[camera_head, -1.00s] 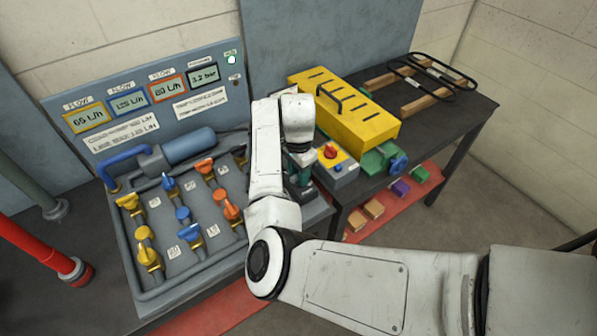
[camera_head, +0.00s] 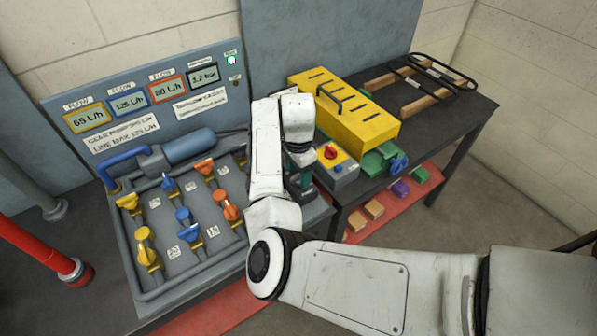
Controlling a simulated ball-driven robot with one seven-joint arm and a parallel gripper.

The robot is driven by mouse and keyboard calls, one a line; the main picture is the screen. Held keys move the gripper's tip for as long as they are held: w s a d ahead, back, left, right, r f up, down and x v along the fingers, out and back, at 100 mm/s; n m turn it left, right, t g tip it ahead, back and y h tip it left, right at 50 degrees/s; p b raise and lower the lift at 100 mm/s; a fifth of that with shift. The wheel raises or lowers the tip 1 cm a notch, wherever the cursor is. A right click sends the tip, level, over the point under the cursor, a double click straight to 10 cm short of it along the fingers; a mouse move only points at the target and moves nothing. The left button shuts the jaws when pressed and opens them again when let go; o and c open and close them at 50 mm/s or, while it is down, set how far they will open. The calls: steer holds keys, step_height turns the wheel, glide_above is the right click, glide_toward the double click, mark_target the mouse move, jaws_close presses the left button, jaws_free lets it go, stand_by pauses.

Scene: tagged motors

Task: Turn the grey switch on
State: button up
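A grey switch box (camera_head: 346,174) stands on the dark bench, right of my wrist. Its yellow top plate carries a red rotary knob (camera_head: 331,153) and a small blue button. No other plainly grey switch can be made out. My white arm comes in from the lower right and bends up over the bench. My wrist hangs just left of the switch box, with dark green and black parts below it. My fingers cannot be made out there, so whether they are open or touch anything is hidden.
A yellow slotted cover (camera_head: 345,108) stands behind the switch box, with a green motor (camera_head: 380,160) to its right. A valve panel (camera_head: 185,270) with several coloured handles lies left of my arm. A black rack (camera_head: 432,77) sits at the back right.

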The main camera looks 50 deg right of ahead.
mark_target(299, 174)
step_height(299, 174, up, 11)
steer(key=b, duration=0.1)
stand_by(0.7)
steer(key=shift+f, duration=0.15)
steer(key=s+d+f+n+h, duration=0.35)
steer(key=s+f+n, duration=0.4)
steer(key=s, duration=0.25)
steer(key=s+a+f+n+y, duration=0.1)
steer(key=s+a+f+n, duration=0.1)
steer(key=s+a+n, duration=0.2)
steer(key=s+a+f+n+y, duration=0.1)
steer(key=s+a+f+n, duration=0.2)
steer(key=s+a+n, duration=0.2)
steer(key=s+a+f+n+t+y, duration=0.1)
steer(key=s+a+f+n, duration=0.2)
steer(key=s+a, duration=0.4)
steer(key=a+n, duration=0.1)
steer(key=a, duration=0.1)
steer(key=shift+s+a, duration=0.4)
stand_by(0.7)
